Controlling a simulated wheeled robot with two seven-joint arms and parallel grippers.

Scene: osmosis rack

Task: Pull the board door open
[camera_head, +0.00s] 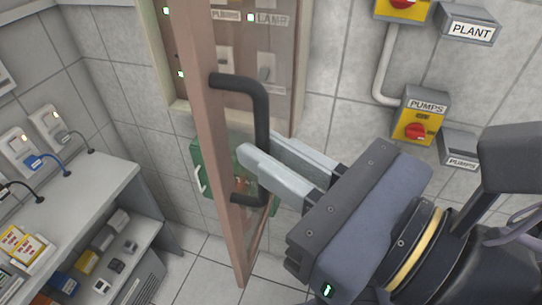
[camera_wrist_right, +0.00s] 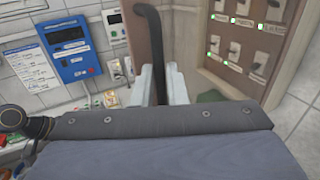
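The board door (camera_head: 207,140) is a brown framed panel standing out from the wall, partly open and seen nearly edge-on. Its black bar handle (camera_head: 262,108) faces right in the head view. My right gripper (camera_head: 265,158) has its two pale fingers on either side of the handle's upright bar, closed on it. The board (camera_head: 240,62) behind carries switches, lit lamps and labels, and also shows in the wrist view (camera_wrist_right: 238,62). My left gripper is not in view.
A grey bench (camera_head: 85,185) with devices and cables stands at the left. A green box (camera_head: 203,165) is on the wall behind the door. Yellow switch boxes, one a pumps switch (camera_head: 420,117), are on the wall at right. The tiled floor (camera_head: 205,270) is clear below.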

